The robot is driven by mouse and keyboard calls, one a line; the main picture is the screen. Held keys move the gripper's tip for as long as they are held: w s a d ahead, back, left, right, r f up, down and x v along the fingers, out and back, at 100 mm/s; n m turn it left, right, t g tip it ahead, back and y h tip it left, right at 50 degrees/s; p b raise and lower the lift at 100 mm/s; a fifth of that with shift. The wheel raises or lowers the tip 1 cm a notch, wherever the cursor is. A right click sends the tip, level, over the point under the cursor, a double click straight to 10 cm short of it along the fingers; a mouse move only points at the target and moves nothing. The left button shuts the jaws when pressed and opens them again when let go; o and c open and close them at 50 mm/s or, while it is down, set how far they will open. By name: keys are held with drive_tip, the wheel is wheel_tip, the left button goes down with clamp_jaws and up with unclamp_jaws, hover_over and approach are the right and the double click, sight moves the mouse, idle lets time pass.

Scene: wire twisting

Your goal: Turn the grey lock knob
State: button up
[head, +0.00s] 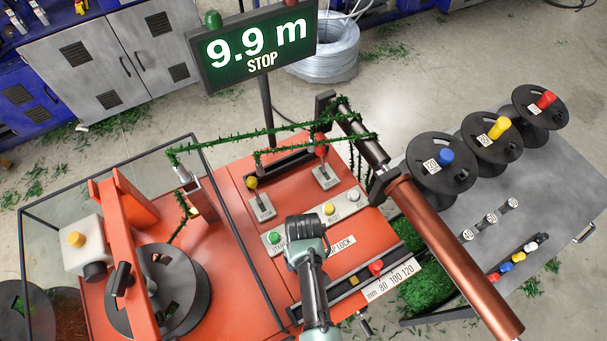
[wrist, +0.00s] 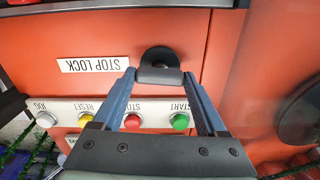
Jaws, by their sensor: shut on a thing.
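The grey lock knob (wrist: 160,58) is a dark round disc with a bar-shaped handle, on the orange machine panel beside the STOP LOCK label (wrist: 94,64) in the wrist view. My gripper (wrist: 158,76) reaches it, with one blue finger on each side of the handle, and is shut on it. In the head view my gripper (head: 306,238) is over the panel and hides the knob; only part of the STOP LOCK label (head: 341,246) shows beside it.
Start (wrist: 180,121), stop (wrist: 132,121), reset (wrist: 86,119) and jog (wrist: 46,119) buttons sit close to my fingers. Two levers (head: 262,207) (head: 325,176) stand behind. A copper-coloured roller (head: 455,255) lies to the right. The display (head: 253,50) reads 9.9 m STOP.

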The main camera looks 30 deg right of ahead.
drive_tip(key=shift+n, duration=0.3)
drive_tip(key=o, duration=1.3)
drive_tip(key=shift+r, duration=0.1)
wheel_tip(320, 180, up, 13)
idle(0.3)
